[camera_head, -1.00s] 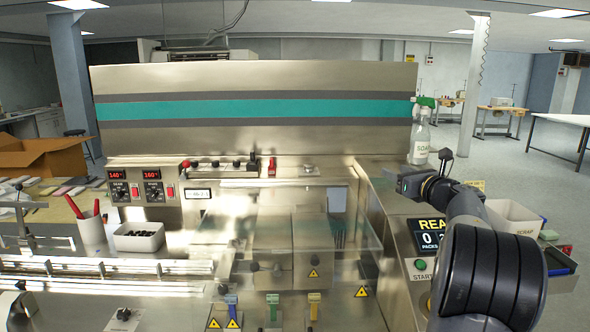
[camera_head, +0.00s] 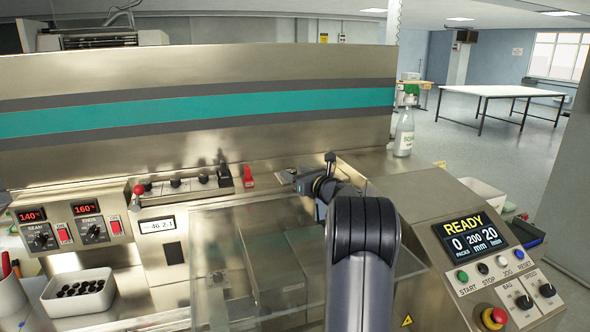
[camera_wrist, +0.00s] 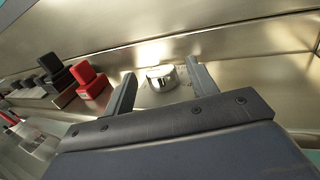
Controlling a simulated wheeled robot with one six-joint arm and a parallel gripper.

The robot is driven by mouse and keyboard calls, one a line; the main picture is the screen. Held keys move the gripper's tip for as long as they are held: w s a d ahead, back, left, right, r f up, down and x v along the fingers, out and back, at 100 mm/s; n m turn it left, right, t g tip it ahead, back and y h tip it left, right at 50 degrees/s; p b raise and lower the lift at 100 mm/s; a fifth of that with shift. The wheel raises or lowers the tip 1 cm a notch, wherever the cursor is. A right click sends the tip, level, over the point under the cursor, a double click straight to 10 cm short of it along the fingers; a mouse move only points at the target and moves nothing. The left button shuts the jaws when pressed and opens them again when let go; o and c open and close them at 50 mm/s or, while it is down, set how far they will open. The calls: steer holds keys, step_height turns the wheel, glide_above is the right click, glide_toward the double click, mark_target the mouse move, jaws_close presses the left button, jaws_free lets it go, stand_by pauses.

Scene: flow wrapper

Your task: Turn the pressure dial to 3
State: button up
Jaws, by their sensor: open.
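A small round silver knob (camera_wrist: 161,78) sits on a light plate on the machine's metal ledge in the wrist view. It looks like the pressure dial, but no numbers or pointer can be read on it. My gripper (camera_wrist: 160,71) is open, with one finger to the left and one to the right of the knob. Contact with the knob cannot be made out. In the head view my gripper (camera_head: 296,180) is low over the ledge below the tall panel, and it mostly hides the knob.
A red block (camera_wrist: 91,82) and black blocks stand left of the knob. A clear cover (camera_head: 225,270) lies below my arm. The READY screen (camera_head: 472,237), buttons and red emergency stop (camera_head: 494,317) are at right. The soap bottle (camera_head: 404,133) stands behind.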

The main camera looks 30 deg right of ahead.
steer(key=shift+w, duration=0.25)
steer(key=shift+c, duration=0.4)
steer(key=c, duration=0.9)
steer(key=shift+b, duration=0.35)
